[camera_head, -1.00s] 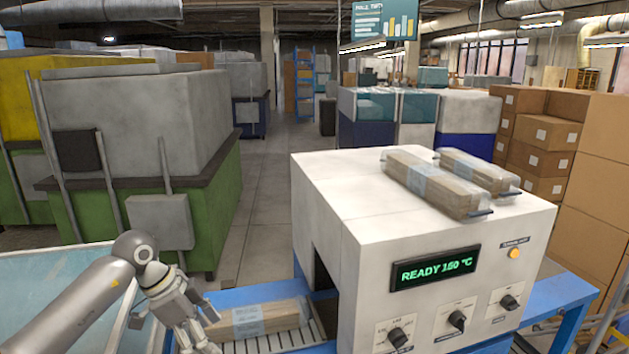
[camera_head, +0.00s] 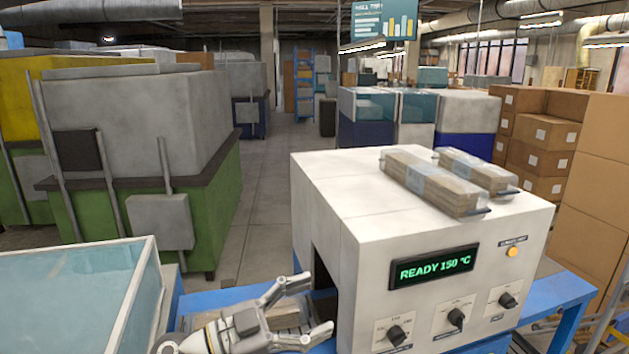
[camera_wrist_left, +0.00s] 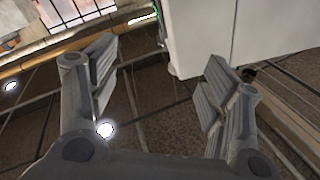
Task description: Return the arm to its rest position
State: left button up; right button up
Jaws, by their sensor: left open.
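My left gripper (camera_head: 302,311) is at the bottom centre of the head view, beside the left opening of the white heating machine (camera_head: 332,215). Its two fingers are spread and nothing is between them. In the left wrist view the fingers (camera_wrist_left: 155,85) are also apart and empty, with the machine's white wall (camera_wrist_left: 205,35) beyond. A wrapped wood bundle (camera_head: 284,317) lies on the conveyor by the opening, mostly hidden behind my left gripper. My right gripper is not in view.
Two wrapped wood bundles (camera_head: 432,181) (camera_head: 475,169) lie on top of the machine, whose display reads READY 150 °C. A blue conveyor frame (camera_head: 215,298) runs beneath. A clear-walled bin (camera_head: 70,295) stands at left. Cardboard boxes (camera_head: 545,140) are stacked at right.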

pick_arm(q)
jog(key=w+a+n+t+y, duration=0.2)
jog(key=a+n+t+y, duration=0.75)
jog(key=n+t, duration=0.35)
jog(key=s+a+f+n+g+y, duration=0.3)
jog(key=a+f+y, duration=0.2)
jog(key=f, duration=0.3)
jog(key=s+a+f+n+g+y, duration=0.3)
jog(key=s+a+f+y, duration=0.15)
jog(key=f, duration=0.25)
jog(key=s+f+m+g, duration=0.1)
jog(key=s+f+g, duration=0.35)
jog(key=s, duration=0.35)
jog(key=s+f+m+g+h, duration=0.1)
jog(key=s+f+g, duration=0.2)
jog(key=s+f, duration=0.3)
jog(key=s+f+m+g, duration=0.1)
jog(key=s+f+g, duration=0.25)
jog(key=s, duration=0.55)
notch_tip(320, 180, down, 27)
jog(key=s+g, duration=0.1)
jog(key=s+a+f, duration=0.1)
jog(key=s+f, duration=0.6)
jog(key=s, duration=0.1)
jog(key=s+a+f+g, duration=0.1)
jog(key=s+a+f, duration=0.1)
jog(key=s+f, duration=0.6)
jog(key=shift+s+a, duration=0.3)
jog(key=shift+s, duration=0.05)
jog(key=shift+f, duration=0.1)
